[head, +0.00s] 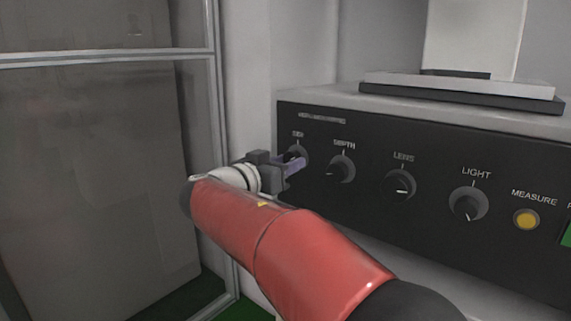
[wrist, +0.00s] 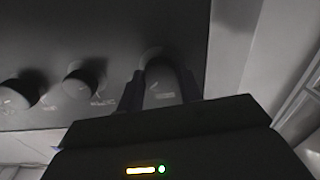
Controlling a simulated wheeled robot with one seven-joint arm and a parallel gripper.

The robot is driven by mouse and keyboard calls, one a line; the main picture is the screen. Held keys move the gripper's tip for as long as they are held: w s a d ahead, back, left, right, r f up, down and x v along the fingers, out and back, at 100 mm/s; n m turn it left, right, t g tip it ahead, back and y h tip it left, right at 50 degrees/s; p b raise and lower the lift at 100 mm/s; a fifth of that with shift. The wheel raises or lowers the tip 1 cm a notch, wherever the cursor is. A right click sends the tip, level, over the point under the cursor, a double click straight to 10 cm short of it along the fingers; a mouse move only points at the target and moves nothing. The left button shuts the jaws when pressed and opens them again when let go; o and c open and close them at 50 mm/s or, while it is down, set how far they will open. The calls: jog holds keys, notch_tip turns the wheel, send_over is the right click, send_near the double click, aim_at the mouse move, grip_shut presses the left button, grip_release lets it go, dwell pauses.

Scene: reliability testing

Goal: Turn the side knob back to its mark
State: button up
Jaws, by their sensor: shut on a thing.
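The side knob (head: 301,153) is the leftmost knob on the black front panel in the head view, under a small blurred label. My gripper (head: 293,163) is at this knob and partly covers it. In the wrist view the knob (wrist: 162,82) sits between the two fingers of my gripper (wrist: 160,92), which are shut on its sides. A light line shows on the knob's face. Its mark on the panel is too small and blurred to read, so I cannot tell how the knob stands to it.
To the right on the panel (head: 400,225) are the depth knob (head: 341,169), the lens knob (head: 399,185), the light knob (head: 467,204) and the yellow measure button (head: 526,219). A metal-framed grey panel (head: 95,170) stands at the left.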

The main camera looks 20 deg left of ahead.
jog(key=n+b, duration=0.2)
jog(key=n, duration=0.8)
dwell(0.4)
dwell(0.4)
jog(key=o, duration=1)
jog(key=shift+s, duration=0.1)
jog(key=v, duration=0.7)
jog(key=shift+s+a+b, duration=0.1)
jog(key=shift+s+b, duration=0.25)
